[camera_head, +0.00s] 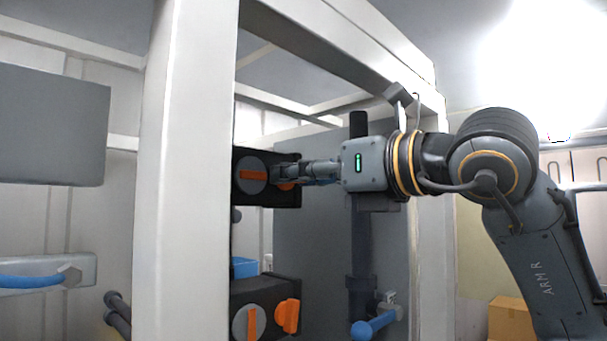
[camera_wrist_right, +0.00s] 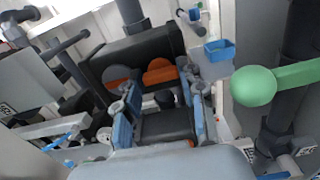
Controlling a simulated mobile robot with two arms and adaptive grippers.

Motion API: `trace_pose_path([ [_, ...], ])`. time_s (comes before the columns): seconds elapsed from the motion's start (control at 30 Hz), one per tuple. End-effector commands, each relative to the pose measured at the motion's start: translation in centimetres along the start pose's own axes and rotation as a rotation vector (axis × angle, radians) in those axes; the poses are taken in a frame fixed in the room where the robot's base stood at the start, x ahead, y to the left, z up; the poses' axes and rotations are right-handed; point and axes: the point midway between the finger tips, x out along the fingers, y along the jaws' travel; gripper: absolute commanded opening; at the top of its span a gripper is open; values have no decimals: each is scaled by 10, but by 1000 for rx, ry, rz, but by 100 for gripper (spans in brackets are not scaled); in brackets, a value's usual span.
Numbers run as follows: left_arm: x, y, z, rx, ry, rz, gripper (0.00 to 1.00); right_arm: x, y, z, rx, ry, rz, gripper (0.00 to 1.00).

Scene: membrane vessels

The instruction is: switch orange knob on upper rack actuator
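The upper rack actuator (camera_head: 242,194) is a black box on the rack behind the white post. Its front has a grey disc with an orange bar (camera_head: 251,174). The orange knob (camera_head: 286,186) beside the disc is largely hidden by my right gripper (camera_head: 281,173) in the head view. In the wrist view the knob (camera_wrist_right: 160,72) lies just beyond and between the fingertips of my right gripper (camera_wrist_right: 162,90). The fingers are spread apart; contact with the knob cannot be told. My left gripper is out of view.
A lower black actuator (camera_head: 262,291) carries another orange knob (camera_head: 287,315). A thick white post (camera_head: 187,170) stands left of the actuators. A blue-handled valve (camera_head: 373,326) is at lower right, and a green rounded handle (camera_wrist_right: 255,86) shows at right in the wrist view.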

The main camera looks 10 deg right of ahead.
Motion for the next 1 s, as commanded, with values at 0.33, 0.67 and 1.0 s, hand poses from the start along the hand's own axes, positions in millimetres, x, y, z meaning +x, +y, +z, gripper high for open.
trace_pose_path([
  [0.33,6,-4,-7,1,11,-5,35,-1,1,0,-79,-2,1,8],
  [0.67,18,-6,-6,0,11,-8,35,-1,1,-1,-337,-2,-1,8],
  [1.0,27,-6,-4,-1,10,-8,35,-1,2,-1,-661,-2,-1,8],
])
